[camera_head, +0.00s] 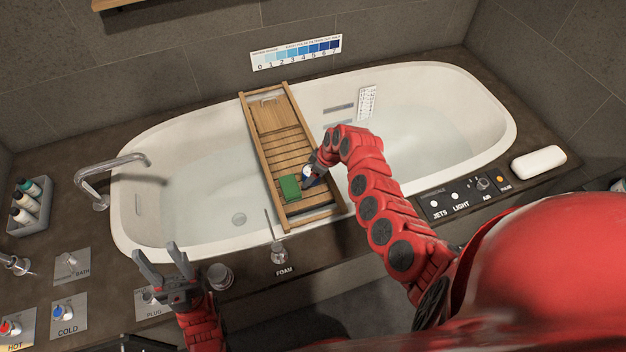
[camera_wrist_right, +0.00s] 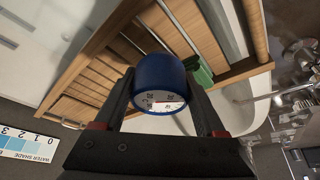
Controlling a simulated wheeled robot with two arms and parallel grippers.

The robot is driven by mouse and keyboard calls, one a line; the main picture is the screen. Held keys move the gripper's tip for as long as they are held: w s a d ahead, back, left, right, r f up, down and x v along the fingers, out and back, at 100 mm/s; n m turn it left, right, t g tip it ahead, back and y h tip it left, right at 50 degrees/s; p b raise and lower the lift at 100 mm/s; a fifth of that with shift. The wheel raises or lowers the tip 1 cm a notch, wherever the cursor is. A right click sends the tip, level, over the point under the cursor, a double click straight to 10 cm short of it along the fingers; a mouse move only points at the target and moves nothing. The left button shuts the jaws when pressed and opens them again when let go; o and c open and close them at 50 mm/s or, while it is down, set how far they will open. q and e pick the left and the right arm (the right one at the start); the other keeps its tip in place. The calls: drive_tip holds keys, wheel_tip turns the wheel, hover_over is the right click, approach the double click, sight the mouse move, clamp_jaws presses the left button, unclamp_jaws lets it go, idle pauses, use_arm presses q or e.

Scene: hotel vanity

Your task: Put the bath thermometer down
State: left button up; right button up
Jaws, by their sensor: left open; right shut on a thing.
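The bath thermometer (camera_wrist_right: 160,82) shows in the right wrist view as a round blue body with a white dial face. My right gripper (camera_wrist_right: 165,110) is shut on it, one finger on each side. In the head view my right gripper (camera_head: 313,175) is over the right edge of the wooden bath tray (camera_head: 268,133), beside a green block-shaped item (camera_head: 290,187). The thermometer is mostly hidden there by the gripper. I cannot tell whether it touches the tray. My left gripper (camera_head: 165,268) is open and empty over the front left rim of the tub.
The tray lies across the white bathtub (camera_head: 455,85), which holds water. A faucet (camera_head: 105,180) is at the left. A foam lever (camera_head: 277,245) and a round knob (camera_head: 219,276) stand on the front ledge. A control panel (camera_head: 465,197) and a white pillow-like item (camera_head: 538,162) are at right.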

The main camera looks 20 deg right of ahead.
drive_tip(key=shift+w+d, duration=0.25)
drive_tip(key=shift+f+b, duration=0.45)
drive_tip(key=shift+f, duration=1.3)
drive_tip(key=shift+f, duration=0.1)
drive_tip(key=o, duration=1.3)
